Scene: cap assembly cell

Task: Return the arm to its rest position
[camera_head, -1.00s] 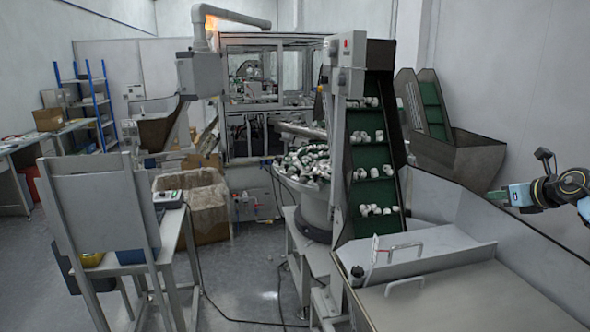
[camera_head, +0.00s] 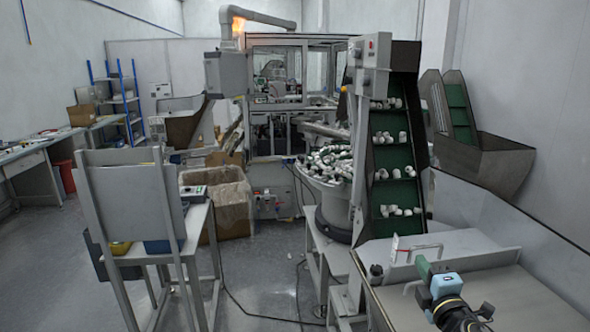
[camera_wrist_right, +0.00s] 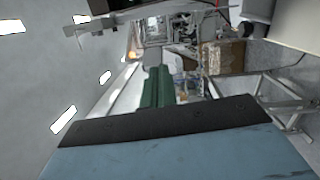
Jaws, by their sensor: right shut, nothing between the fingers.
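My right gripper (camera_head: 423,266) is at the lower right of the head view, in front of the metal hopper lid of the conveyor. It has green fingers and a light blue body, and its arm comes up from the bottom edge. In the right wrist view its green fingers (camera_wrist_right: 157,86) lie close together, shut with nothing between them. My left gripper is in neither view now.
The inclined conveyor (camera_head: 395,160) carries white caps on green belting. Beside it stands a bowl feeder (camera_head: 322,190) full of parts. The hopper lid (camera_head: 455,243) with its handle is close behind my right gripper. A grey stand (camera_head: 128,200) is at left; open floor lies between.

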